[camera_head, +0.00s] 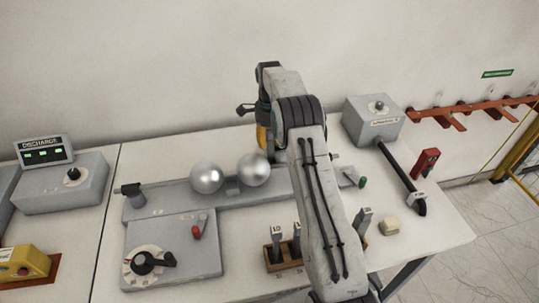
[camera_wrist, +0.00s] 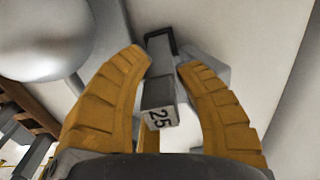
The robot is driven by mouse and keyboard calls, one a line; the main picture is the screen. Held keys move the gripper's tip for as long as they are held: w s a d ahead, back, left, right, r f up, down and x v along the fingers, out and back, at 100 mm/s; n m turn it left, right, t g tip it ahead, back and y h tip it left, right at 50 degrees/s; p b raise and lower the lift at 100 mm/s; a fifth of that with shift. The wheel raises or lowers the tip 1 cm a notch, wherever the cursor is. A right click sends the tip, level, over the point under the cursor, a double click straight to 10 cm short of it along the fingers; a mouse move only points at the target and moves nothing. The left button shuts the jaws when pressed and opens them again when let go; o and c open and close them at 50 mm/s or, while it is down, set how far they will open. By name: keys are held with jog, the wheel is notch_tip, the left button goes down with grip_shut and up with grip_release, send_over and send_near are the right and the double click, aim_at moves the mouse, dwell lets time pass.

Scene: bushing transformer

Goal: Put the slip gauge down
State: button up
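A grey slip gauge (camera_wrist: 158,88) marked 25 sits between the orange fingers of my gripper (camera_wrist: 166,66) in the wrist view. The fingertips close in on both its sides, and its numbered end faces the camera. In the head view my gripper (camera_head: 262,138) shows only as a bit of orange behind my arm, near the right metal sphere, and the held gauge is hidden there. A brown gauge rack (camera_head: 272,263) stands at the front of the table, partly covered by my arm. It holds a gauge marked 10 (camera_head: 276,235) and another upright gauge (camera_head: 297,237).
Two metal spheres (camera_head: 207,177) stand close by on a grey base. A control box (camera_head: 172,251) with knob and red lever is in front of them. A grey box with a rod (camera_head: 372,122), a red block (camera_head: 425,163) and a cream block (camera_head: 389,226) lie right.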

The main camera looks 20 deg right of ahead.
grip_shut()
jog(key=shift+r, duration=0.1)
